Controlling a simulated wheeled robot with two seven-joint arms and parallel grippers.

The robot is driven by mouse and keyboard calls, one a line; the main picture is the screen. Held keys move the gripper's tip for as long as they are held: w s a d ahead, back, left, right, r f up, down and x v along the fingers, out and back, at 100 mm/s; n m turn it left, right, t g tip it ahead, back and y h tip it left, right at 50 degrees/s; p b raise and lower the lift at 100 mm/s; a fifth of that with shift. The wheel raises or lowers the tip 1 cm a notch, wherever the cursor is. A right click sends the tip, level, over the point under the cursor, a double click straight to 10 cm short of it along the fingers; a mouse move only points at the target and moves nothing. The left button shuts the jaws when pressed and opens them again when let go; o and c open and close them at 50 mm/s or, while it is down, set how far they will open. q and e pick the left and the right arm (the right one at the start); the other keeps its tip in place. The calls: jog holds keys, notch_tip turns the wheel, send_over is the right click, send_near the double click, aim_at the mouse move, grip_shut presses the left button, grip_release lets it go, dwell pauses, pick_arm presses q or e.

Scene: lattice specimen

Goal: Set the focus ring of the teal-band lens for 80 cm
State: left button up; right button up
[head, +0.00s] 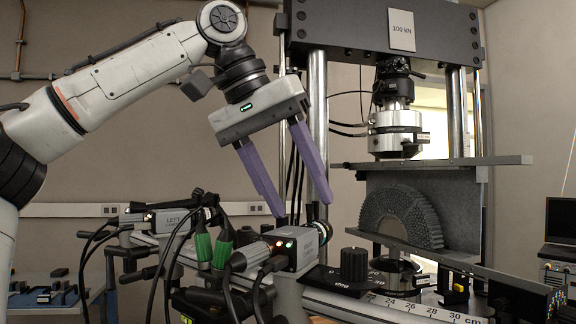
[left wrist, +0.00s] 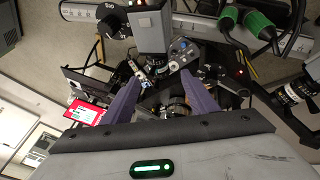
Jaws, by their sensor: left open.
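A grey box camera (head: 290,246) with small lit lamps sits on the rail. A short dark lens (head: 321,230) is at its right end and points toward the test machine; a teal band on it is too small to make out surely. My left gripper (head: 302,206) has purple fingers, spread open and pointing down, with the tips just above and around the lens end. In the left wrist view, the open fingers (left wrist: 162,78) reach toward the same grey camera body (left wrist: 148,30). Contact with the lens cannot be told. My right gripper is not in view.
A second camera marked LEFT (head: 172,220) stands farther left, with green-collared cables (head: 203,246) hanging between. A ruler scale (head: 395,308) runs along the front right. The test machine holds a grey lattice half-disc (head: 405,215) on the right.

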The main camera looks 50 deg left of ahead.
aim_at(316, 222)
pick_arm(q)
jog(key=shift+x, duration=2.8)
jog(key=shift+w, duration=0.15)
jog(key=c, duration=1.1)
jog(key=y, duration=0.1)
jog(key=g+y, duration=0.1)
jog(key=y, duration=0.1)
jog(key=shift+w+d+r+m, duration=0.1)
jog(key=shift+d+m, duration=0.1)
jog(key=shift+m, duration=0.1)
jog(key=shift+y, duration=0.3)
jog(key=o, duration=1.1)
